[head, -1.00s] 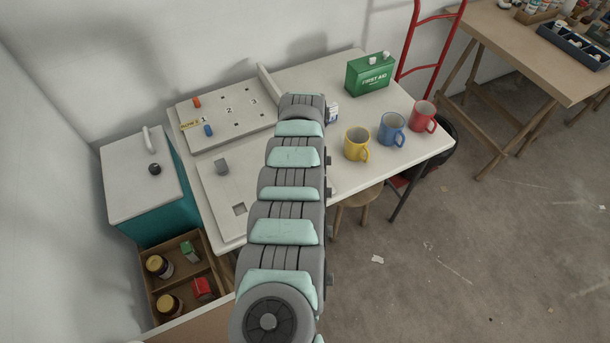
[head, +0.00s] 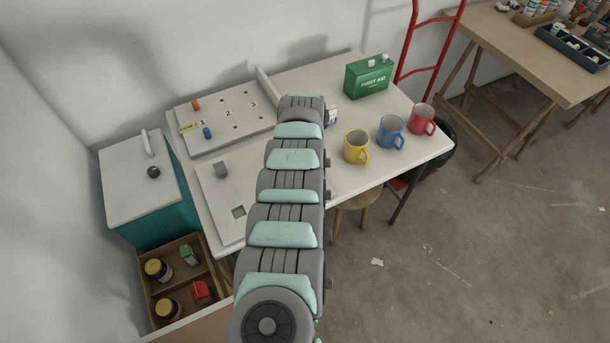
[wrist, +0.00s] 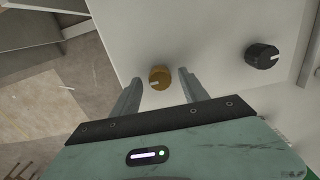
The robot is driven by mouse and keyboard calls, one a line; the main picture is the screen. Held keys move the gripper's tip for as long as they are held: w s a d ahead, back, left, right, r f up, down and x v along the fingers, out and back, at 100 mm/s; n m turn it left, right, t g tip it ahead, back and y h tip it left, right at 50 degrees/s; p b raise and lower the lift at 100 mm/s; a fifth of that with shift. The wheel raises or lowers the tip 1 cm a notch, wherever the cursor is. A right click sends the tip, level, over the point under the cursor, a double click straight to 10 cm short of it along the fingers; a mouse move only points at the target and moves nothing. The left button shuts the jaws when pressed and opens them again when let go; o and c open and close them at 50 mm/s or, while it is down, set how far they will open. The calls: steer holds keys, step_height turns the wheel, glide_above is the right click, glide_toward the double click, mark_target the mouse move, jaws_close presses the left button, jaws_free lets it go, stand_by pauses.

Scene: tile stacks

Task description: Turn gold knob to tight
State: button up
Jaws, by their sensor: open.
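The gold knob (wrist: 160,78) shows in the wrist view on a pale panel, with a light pointer mark toward its left side. My gripper (wrist: 160,82) is open, with one finger on each side of the knob in the picture. I see a gap between the knob and each finger, and I cannot tell how far the fingertips are from the panel. A black knob (wrist: 262,56) with a white mark sits on the same panel to the right. In the head view my arm hides the gold knob and the gripper. No "tight" label is readable.
A wooden crate (head: 178,281) with jars stands at lower left.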

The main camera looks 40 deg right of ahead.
step_height(320, 180, up, 11)
stand_by(0.5)
steer(key=shift+f, duration=0.15)
stand_by(0.4)
